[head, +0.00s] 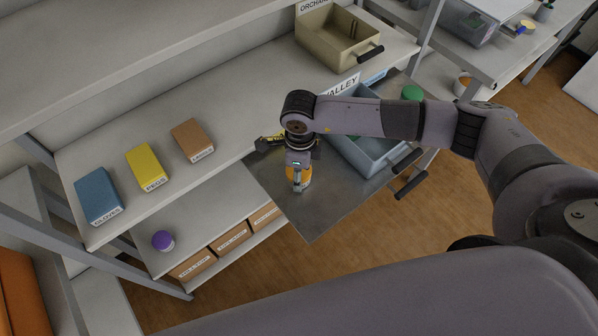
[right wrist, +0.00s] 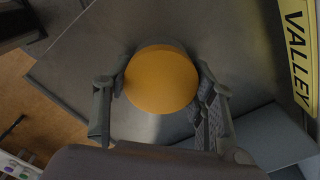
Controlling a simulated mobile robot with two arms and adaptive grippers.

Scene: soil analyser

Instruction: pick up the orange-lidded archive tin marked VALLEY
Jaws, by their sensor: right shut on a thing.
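The orange-lidded tin (right wrist: 162,80) sits between the two fingers of my right gripper (right wrist: 160,100) in the right wrist view, with the fingers against its sides. In the head view the tin (head: 305,179) shows only partly behind my right gripper (head: 297,186), which points down over the grey metal tray (head: 312,220). I cannot tell whether the tin touches the tray. No marking on the tin itself is readable. My left gripper is not in view.
A green-lidded thing (head: 411,92) shows by the blue bin, partly behind my right arm. A beige bin (head: 337,38) is at the back. Blue (head: 98,195), yellow (head: 147,167) and brown (head: 192,140) boxes stand on the shelf. A purple-lidded tin (head: 162,240) is below.

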